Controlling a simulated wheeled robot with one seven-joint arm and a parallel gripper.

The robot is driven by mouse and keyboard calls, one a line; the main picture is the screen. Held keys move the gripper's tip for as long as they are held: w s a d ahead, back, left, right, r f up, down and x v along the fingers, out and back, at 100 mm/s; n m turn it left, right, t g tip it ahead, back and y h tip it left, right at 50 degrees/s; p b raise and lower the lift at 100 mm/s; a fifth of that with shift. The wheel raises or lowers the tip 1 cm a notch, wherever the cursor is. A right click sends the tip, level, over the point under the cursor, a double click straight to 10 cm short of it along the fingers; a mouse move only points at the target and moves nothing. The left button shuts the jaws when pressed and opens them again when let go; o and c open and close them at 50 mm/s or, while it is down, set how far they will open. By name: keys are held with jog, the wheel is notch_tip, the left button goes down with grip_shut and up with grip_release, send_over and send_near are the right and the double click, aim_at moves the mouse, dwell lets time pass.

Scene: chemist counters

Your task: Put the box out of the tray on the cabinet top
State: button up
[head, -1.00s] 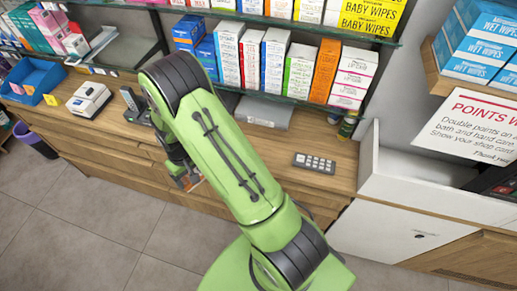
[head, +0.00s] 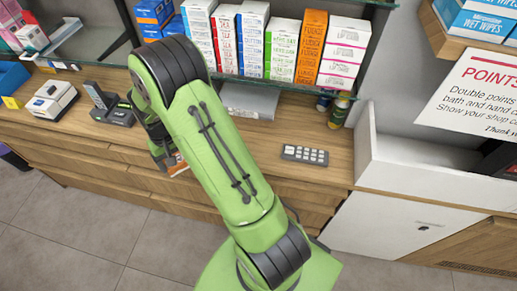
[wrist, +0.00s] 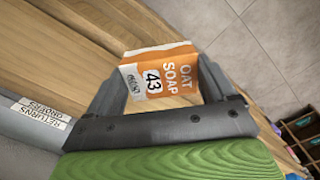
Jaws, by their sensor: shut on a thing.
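An orange and white box marked "OAT SOAP" and "43" (wrist: 155,78) is between the fingers of my gripper (wrist: 163,84) in the wrist view. My gripper is shut on it. In the head view my gripper (head: 168,158) is mostly behind my green arm, and only a small orange part of the box (head: 177,168) shows, in front of the wooden drawer fronts. A blue tray (head: 12,76) is cut off by the left edge. The wooden cabinet top (head: 255,137) runs under the shelves, with a clear stretch right of my arm.
A keypad (head: 304,155) lies on the wooden top, with small bottles (head: 339,112) behind it. A card terminal (head: 108,104) and a white device (head: 53,100) stand left. A white-sided unit (head: 425,160) bounds the right. Loaded glass shelves (head: 290,85) overhang the back.

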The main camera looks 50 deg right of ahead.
jog(key=s+d+m+b, duration=0.1)
jog(key=d+m+b, duration=0.1)
jog(key=d, duration=0.2)
jog(key=s+d+m+b, duration=0.2)
jog(key=d, duration=0.3)
jog(key=s+d+m+b, duration=0.1)
jog(key=d+m+b, duration=0.1)
jog(key=d+b, duration=0.1)
jog(key=shift+s+d+m, duration=0.15)
jog(key=shift+d+m, duration=0.25)
jog(key=shift+d, duration=0.3)
jog(key=s+d+r+m+b, duration=0.45)
jog(key=s+d+m, duration=0.25)
jog(key=s+d, duration=0.25)
notch_tip(320, 180, down, 9)
jog(key=shift+a+f+b, duration=0.1)
jog(key=shift+a+b, duration=0.05)
jog(key=shift+b, duration=0.85)
